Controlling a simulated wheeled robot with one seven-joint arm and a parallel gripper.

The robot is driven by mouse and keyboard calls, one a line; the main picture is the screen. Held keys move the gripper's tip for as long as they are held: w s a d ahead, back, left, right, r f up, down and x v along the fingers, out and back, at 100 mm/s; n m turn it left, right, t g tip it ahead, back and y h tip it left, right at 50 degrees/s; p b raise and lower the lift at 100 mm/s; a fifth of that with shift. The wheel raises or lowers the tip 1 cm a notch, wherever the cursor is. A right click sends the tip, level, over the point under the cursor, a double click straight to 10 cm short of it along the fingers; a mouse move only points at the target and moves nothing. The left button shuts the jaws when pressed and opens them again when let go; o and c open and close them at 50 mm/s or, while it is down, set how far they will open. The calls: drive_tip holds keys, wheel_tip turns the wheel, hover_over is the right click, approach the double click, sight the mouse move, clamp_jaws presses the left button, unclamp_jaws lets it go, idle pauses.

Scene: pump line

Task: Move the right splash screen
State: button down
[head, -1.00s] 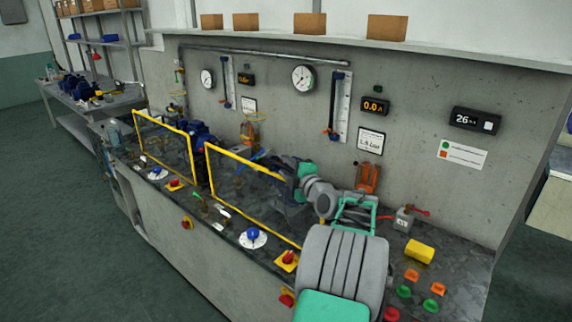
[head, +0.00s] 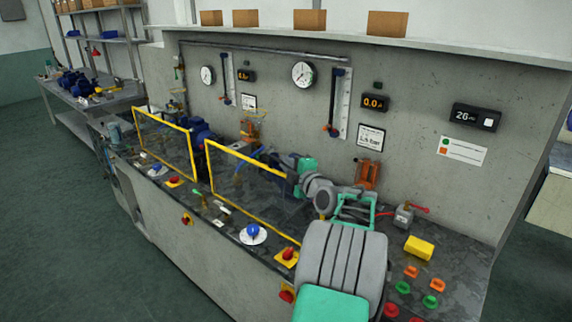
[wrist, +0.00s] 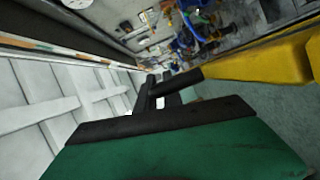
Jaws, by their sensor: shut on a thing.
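The right splash screen (head: 245,161) is a clear panel in a yellow frame, standing upright along the front of the pump bench. My gripper (wrist: 165,88) is shut on the yellow frame, which fills the right of the wrist view (wrist: 265,62). In the head view my gripper is at the screen's right end, where my arm partly hides the frame and the jaws. The left splash screen (head: 160,124), also yellow-framed, stands apart to the left.
Along the bench's front edge are a blue knob on a white disc (head: 253,233) and a red knob on a yellow plate (head: 288,254). A yellow box (head: 419,249) and several coloured buttons lie right of my arm. Gauges (head: 303,74) hang on the wall behind.

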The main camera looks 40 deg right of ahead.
sight(289, 200)
idle(0.9)
wheel_tip(289, 200, down, 14)
drive_tip(key=b, duration=1.8)
drive_tip(key=shift+r+b, duration=0.15)
drive_tip(key=shift+b, duration=0.25)
drive_tip(key=shift+r, duration=0.15)
drive_tip(key=c, duration=1.5)
unclamp_jaws()
drive_tip(key=shift+r, duration=0.1)
drive_tip(key=shift+s, duration=0.15)
drive_tip(key=v, duration=0.7)
drive_tip(key=shift+s+a, duration=0.2)
drive_tip(key=shift+s, duration=0.05)
